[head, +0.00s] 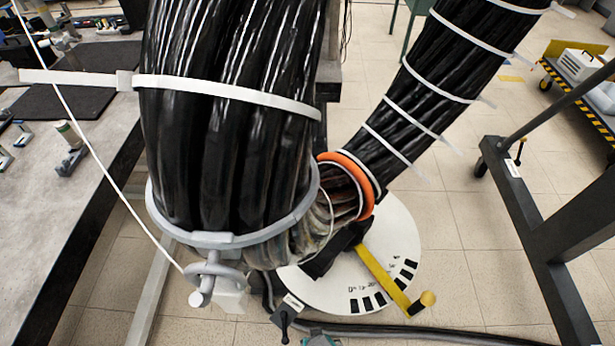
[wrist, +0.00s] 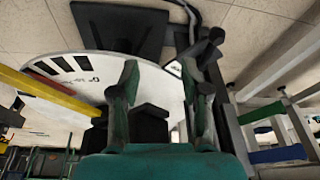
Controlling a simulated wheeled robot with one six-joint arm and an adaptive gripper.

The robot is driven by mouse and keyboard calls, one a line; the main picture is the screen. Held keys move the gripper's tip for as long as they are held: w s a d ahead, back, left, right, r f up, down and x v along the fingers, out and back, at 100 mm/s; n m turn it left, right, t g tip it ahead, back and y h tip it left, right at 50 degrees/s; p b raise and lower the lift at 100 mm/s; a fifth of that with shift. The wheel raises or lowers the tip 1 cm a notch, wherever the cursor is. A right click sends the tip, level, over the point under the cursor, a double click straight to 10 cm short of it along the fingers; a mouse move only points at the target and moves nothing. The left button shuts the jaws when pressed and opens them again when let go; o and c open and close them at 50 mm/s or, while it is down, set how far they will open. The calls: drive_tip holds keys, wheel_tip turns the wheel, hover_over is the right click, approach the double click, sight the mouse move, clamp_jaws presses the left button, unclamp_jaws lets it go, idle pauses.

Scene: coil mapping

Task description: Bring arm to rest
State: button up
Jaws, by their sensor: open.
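My gripper (wrist: 160,82) shows in the wrist view as two dark green fingers standing apart above a teal body. Nothing shows held between them. Beyond the fingers is a white round plate (wrist: 60,50) with black marks, and a yellow bar (wrist: 45,92) crosses it at the left. In the head view the same plate (head: 405,240) lies low, with the yellow bar (head: 383,273) ending in a knob. A small teal part shows at the bottom edge of the head view; most of my arm is out of view there.
Thick black bundles with white ties (head: 225,130) fill the middle of the head view and hide much behind them. A grey workbench (head: 50,215) stands left, a dark frame (head: 545,235) right. A dark lever (wrist: 203,50) appears close to the right finger. Tiled floor lies between.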

drive_tip(key=s+d+r+t+y, duration=0.1)
drive_tip(key=s+d+r+t, duration=0.5)
drive_tip(key=s+d+r, duration=0.45)
drive_tip(key=s+d+r+m+t+h, duration=0.1)
drive_tip(key=s+d+r+t, duration=0.1)
drive_tip(key=r, duration=1)
drive_tip(key=s+d+r+t, duration=0.2)
drive_tip(key=d+r+t, duration=0.1)
drive_tip(key=r, duration=0.9)
drive_tip(key=shift+s+d+r+m+t+h, duration=0.35)
drive_tip(key=shift+d+m+t+h, duration=0.05)
drive_tip(key=shift+d, duration=0.1)
drive_tip(key=shift+c, duration=0.4)
